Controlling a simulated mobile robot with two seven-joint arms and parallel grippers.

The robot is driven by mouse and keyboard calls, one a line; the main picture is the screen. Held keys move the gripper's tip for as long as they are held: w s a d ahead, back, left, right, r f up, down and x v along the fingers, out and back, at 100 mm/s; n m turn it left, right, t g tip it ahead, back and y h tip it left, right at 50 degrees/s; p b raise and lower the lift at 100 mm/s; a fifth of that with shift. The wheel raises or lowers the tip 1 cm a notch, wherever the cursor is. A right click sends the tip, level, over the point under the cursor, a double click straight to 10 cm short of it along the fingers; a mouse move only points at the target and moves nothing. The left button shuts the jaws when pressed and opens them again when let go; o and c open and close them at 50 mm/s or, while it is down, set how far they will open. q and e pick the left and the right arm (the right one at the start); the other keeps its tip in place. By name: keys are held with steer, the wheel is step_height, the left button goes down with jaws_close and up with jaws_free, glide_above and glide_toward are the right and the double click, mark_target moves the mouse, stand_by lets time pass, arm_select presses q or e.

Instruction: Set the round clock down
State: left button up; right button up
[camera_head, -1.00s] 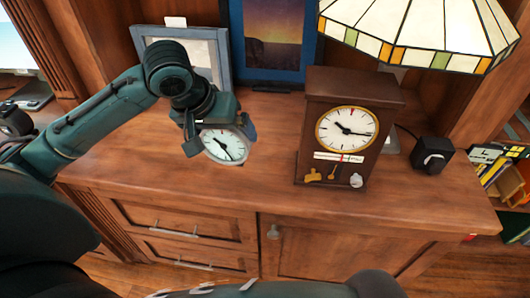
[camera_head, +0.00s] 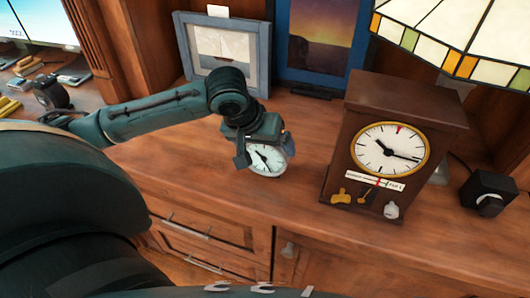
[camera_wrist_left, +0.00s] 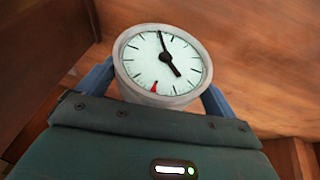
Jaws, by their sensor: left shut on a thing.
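The round clock (camera_head: 268,160) has a white face, black hands and a pale rim. My left gripper (camera_head: 262,146) is shut on it, at the cabinet top (camera_head: 205,165). In the left wrist view the clock (camera_wrist_left: 163,65) sits between the two blue fingers of my left gripper (camera_wrist_left: 160,85), its face towards the camera, with a red mark near the lower edge. I cannot tell whether the clock touches the wood. My right gripper is not in view.
A dark wooden box clock (camera_head: 385,150) stands to the right of the round clock. Framed pictures (camera_head: 225,50) lean at the back. A stained-glass lampshade (camera_head: 465,35) hangs over the back right. A small black box (camera_head: 487,192) stands far right. Wood is clear left of my gripper.

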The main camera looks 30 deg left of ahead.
arm_select(q)
steer(key=shift+f, duration=0.85)
steer(key=o, duration=0.9)
steer(key=shift+f, duration=0.1)
steer(key=p+v, duration=0.2)
steer(key=v, duration=1)
steer(key=shift+p, duration=0.3)
